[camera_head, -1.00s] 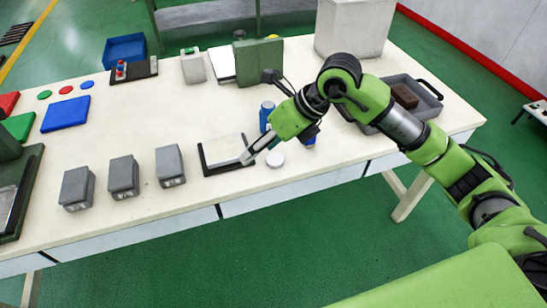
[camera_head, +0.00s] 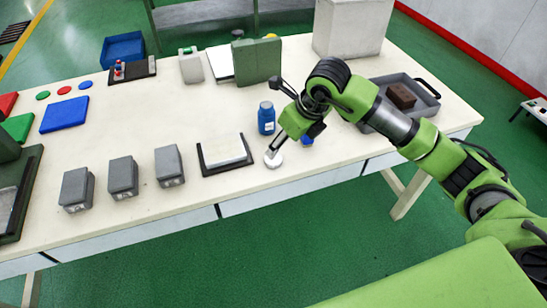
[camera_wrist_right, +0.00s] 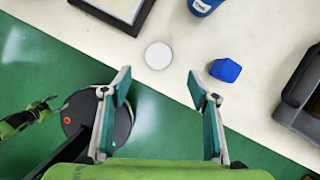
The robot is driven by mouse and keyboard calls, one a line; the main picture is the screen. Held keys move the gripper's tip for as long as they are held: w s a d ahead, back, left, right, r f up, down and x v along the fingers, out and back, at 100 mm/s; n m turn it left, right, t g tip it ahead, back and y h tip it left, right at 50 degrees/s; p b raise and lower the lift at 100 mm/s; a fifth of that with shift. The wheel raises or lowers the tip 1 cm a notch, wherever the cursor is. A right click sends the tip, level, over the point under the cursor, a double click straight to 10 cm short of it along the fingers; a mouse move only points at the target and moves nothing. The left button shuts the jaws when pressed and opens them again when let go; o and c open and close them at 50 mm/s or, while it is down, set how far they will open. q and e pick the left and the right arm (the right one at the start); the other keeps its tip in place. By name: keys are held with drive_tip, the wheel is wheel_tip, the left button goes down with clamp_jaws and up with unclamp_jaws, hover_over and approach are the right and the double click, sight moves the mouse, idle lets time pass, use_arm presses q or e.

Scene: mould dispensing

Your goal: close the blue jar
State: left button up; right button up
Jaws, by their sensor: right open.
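The blue jar (camera_head: 266,120) stands upright on the table; only its lower part with a white label shows at the top of the right wrist view (camera_wrist_right: 203,5). A small blue faceted piece, perhaps its lid (camera_head: 307,140), lies apart to its right, clear in the right wrist view (camera_wrist_right: 226,70). My right gripper (camera_head: 272,153) is open and empty, above a flat white disc (camera_head: 274,161). In the right wrist view the disc (camera_wrist_right: 158,56) lies beyond the spread fingertips (camera_wrist_right: 159,88). My left gripper (camera_wrist_right: 45,107) shows small at the left edge there, its jaws unclear.
A black-framed tray with a white pad (camera_head: 202,163) lies left of the disc. Several grey blocks (camera_head: 122,177) stand farther left. A grey tray (camera_head: 425,108) with a brown block (camera_head: 402,95) is at right. The table's front edge is close to the disc.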

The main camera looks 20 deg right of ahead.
sight(274, 159)
drive_tip(key=shift+x, duration=1.75)
drive_tip(key=shift+f+p, duration=0.2)
drive_tip(key=shift+p, duration=0.2)
drive_tip(key=p+x, duration=0.1)
drive_tip(key=x, duration=0.2)
drive_tip(key=shift+a+f, duration=0.2)
drive_tip(key=shift+f, duration=0.15)
drive_tip(key=shift+w+f, duration=0.2)
drive_tip(key=shift+f, duration=0.3)
drive_tip(key=c, duration=0.8)
